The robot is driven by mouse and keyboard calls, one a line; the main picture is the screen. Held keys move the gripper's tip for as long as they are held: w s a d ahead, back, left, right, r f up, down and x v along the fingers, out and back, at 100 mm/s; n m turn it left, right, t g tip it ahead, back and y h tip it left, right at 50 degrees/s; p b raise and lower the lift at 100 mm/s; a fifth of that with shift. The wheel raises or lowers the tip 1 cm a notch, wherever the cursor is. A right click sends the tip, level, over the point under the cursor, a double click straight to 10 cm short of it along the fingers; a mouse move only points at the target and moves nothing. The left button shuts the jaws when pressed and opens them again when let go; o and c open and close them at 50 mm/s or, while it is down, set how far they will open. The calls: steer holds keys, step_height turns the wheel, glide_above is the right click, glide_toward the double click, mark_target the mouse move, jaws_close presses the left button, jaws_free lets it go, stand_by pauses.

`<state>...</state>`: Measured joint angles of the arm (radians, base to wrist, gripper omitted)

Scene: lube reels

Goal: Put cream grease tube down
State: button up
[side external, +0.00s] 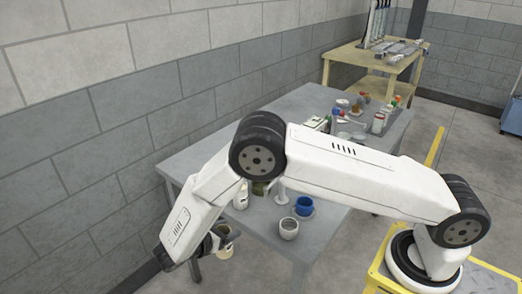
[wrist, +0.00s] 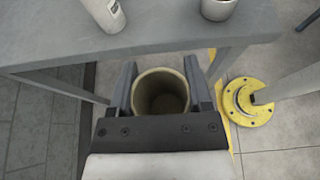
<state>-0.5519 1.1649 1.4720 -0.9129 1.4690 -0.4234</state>
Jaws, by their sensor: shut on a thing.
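My gripper (wrist: 162,90) is shut on a cream, open-topped cylindrical thing, which I take to be the cream grease tube (wrist: 160,78). Its round mouth faces the wrist camera and its inside looks hollow and dark. In the side external view, my gripper (side external: 222,238) is low and just off the near left edge of the grey table (side external: 195,155). The cream tube (side external: 225,252) shows only in small part below it there. It is held in the air over the floor, apart from the table. Its lower end is hidden.
A white bottle (side external: 241,198), a pale cup (side external: 289,228) and a blue cup (side external: 304,205) stand near the table's near edge. Several small containers crowd its far end. A wooden bench (side external: 345,53) stands behind.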

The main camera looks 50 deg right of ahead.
steer(key=d, duration=1.2)
steer(key=shift+d, duration=0.1)
steer(key=d, duration=0.4)
steer(key=shift+d, duration=0.2)
steer(key=shift+f, duration=0.25)
steer(key=shift+f, duration=0.1)
steer(key=o, duration=1.3)
steer(key=shift+c, duration=0.2)
steer(key=v, duration=1.2)
